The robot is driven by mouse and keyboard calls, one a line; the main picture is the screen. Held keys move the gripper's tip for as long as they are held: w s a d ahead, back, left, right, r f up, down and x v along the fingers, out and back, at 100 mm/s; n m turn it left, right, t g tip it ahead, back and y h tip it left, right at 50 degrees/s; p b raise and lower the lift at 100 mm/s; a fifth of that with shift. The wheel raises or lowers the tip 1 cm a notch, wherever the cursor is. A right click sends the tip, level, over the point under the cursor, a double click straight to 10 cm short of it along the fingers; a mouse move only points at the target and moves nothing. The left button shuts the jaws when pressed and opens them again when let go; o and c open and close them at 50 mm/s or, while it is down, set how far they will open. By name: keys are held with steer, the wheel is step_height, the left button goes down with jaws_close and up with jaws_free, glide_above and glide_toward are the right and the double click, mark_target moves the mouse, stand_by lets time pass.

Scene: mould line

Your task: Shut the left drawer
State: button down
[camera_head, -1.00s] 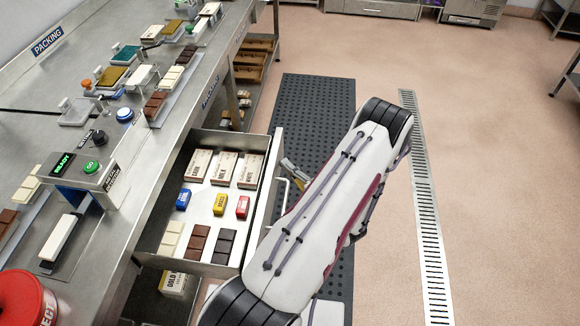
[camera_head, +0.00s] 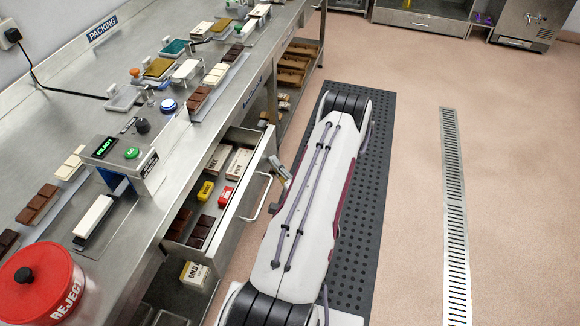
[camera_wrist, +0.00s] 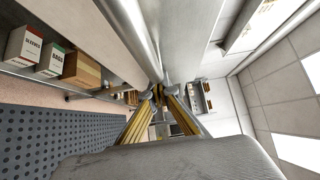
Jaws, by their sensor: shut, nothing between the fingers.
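The left drawer (camera_head: 246,192) stands partly open under the steel bench in the head view. Its front panel with a bar handle (camera_head: 264,198) sticks out from the bench. White boxes, a yellow and a red block and dark chocolate bars show inside. My gripper (camera_head: 281,172) is just outside the drawer front near its far end, partly hidden by my arm. In the wrist view my gripper (camera_wrist: 158,93) is shut and empty, its fingertips close against a metal face. Whether they touch it I cannot tell.
The bench top carries a control box (camera_head: 128,160), trays with bars and a red reject bin (camera_head: 40,285). A shelf with brown boxes (camera_head: 292,68) stands beyond the drawer.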

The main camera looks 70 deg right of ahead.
mark_target(258, 182)
steer(key=w, duration=1.5)
steer(key=shift+w, duration=0.15)
steer(key=shift+w+r, duration=0.1)
steer(key=shift+w, duration=0.05)
steer(key=shift+s, duration=0.8)
steer(key=s, duration=0.3)
steer(key=shift+s+a, duration=0.1)
steer(key=shift+s, duration=0.25)
steer(key=shift+v, duration=4.75)
